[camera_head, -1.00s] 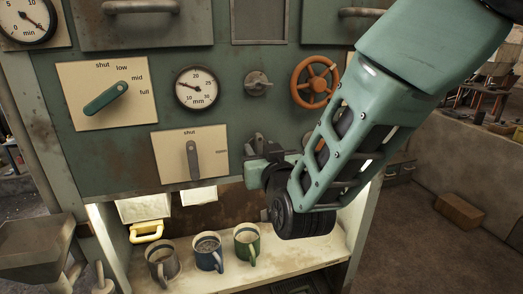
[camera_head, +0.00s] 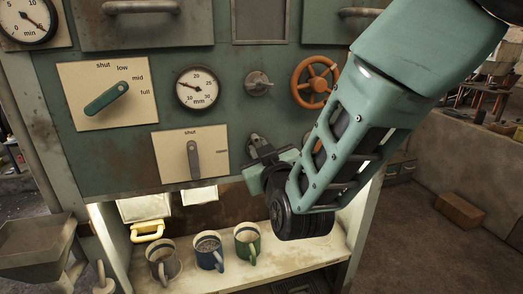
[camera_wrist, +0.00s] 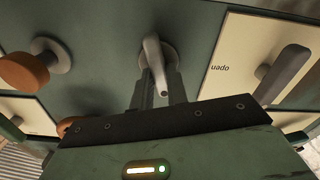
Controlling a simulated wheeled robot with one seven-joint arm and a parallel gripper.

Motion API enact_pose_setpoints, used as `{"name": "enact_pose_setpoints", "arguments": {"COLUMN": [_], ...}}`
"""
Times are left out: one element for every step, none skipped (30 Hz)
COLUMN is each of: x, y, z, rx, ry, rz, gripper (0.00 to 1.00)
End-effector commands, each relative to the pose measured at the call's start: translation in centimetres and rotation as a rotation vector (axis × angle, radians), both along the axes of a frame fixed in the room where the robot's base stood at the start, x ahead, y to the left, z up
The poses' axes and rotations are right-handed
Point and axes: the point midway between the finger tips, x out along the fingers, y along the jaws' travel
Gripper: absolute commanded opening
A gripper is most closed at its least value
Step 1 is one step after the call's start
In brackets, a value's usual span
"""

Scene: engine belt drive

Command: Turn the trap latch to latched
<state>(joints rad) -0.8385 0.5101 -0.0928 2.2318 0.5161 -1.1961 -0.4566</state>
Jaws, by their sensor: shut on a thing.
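A small grey lever (camera_wrist: 155,62) on a round base stands out from the green panel, and I take it for the trap latch. No "latched" label is readable near it. My gripper (camera_wrist: 160,88) is shut on this lever, its dark fingers on either side of it. The lever's end sticks out between the fingers. In the head view my gripper (camera_head: 261,148) is at the panel, tilted, below the small grey knob and left of my forearm. There the lever is mostly hidden by the fingers.
A grey lever (camera_head: 194,161) on a cream shut/open plate is just left of my gripper. An orange handwheel (camera_head: 315,83) is above right, close to my forearm. Below, several mugs, including a blue one (camera_head: 209,252), stand on a shelf (camera_head: 300,262).

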Motion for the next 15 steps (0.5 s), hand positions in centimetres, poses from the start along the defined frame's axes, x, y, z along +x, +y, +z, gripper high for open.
{"name": "enact_pose_setpoints", "arguments": {"x": [-0.05,-0.06,-0.07,-0.07,-0.08,-0.09,-0.09,-0.1,-0.11,-0.11,-0.13,-0.14,-0.14,-0.15,-0.16], "y": [0.06,0.09,0.12,0.15,0.17,0.2,0.22,0.23,0.27,0.28,0.3,0.34,0.35,0.37,0.4], "z": [0.06,0.06,0.06,0.05,0.05,0.04,0.02,0.0,-0.03,-0.03,-0.05,-0.05,-0.06,-0.06,-0.08], "rx": [-0.041,-0.069,-0.106,-0.134,-0.161,-0.198,-0.226,-0.253,-0.29,-0.318,-0.345,-0.381,-0.41,-0.437,-0.473], "ry": [-0.012,-0.02,-0.03,-0.038,-0.046,-0.057,-0.065,-0.072,-0.082,-0.09,-0.098,-0.108,-0.116,-0.124,-0.134], "rz": [0.001,0.001,0.001,0.001,0.001,0.001,0.001,0.001,0.001,0.002,0.002,0.002,0.002,0.002,0.002], "gripper": [0.0,0.0,0.0,0.0,0.0,0.0,0.0,0.0,0.0,0.0,0.0,0.0,0.0,0.0,0.0]}}
